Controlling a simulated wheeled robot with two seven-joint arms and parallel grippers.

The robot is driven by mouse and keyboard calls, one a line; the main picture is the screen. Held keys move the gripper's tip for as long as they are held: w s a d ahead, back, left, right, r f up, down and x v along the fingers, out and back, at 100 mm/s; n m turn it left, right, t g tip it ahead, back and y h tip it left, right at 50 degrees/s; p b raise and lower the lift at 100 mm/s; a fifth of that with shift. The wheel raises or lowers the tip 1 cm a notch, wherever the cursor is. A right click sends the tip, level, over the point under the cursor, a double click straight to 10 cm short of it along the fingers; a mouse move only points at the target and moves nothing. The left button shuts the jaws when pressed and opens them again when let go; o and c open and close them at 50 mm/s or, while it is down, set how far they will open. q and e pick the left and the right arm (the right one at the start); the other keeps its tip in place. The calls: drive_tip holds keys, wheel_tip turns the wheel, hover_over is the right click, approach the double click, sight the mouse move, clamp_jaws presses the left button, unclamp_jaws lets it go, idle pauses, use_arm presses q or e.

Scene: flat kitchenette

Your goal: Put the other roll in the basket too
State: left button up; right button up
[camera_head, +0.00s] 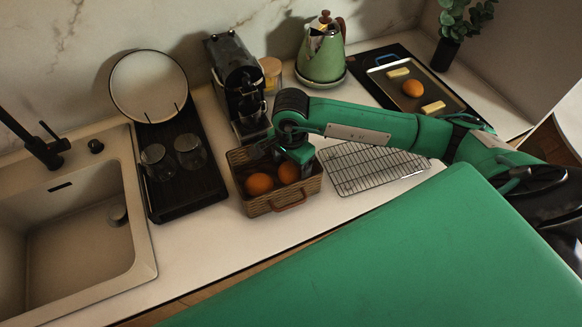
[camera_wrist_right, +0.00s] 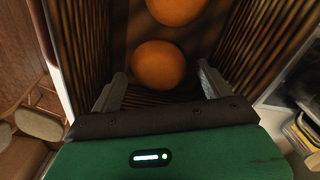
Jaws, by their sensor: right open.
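The wicker basket (camera_head: 262,205) stands on the counter. Two round orange-brown rolls lie in it, one at the left (camera_head: 259,184) and one at the right (camera_head: 289,172). Both also show in the right wrist view, the nearer roll (camera_wrist_right: 158,65) and the farther roll (camera_wrist_right: 176,8). Another round orange-brown roll (camera_head: 412,88) lies on the baking tray (camera_head: 447,90) at the back right, between two pale yellow pieces. My right gripper (camera_head: 287,153) is over the basket, its open fingers (camera_wrist_right: 162,88) pointing in, with the nearer roll just beyond them and not visibly gripped. My left gripper is out of view.
A wire rack (camera_head: 372,168) lies right of the basket, under my right arm. A coffee machine (camera_head: 236,78) and a green kettle (camera_head: 322,52) stand behind. A dark tray (camera_head: 190,190) with two glasses and the sink (camera_head: 75,235) are to the left.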

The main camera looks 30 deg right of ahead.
sight(291, 168)
wheel_tip(291, 168, up, 10)
drive_tip(key=b, duration=0.2)
drive_tip(key=shift+r, duration=0.15)
idle(0.4)
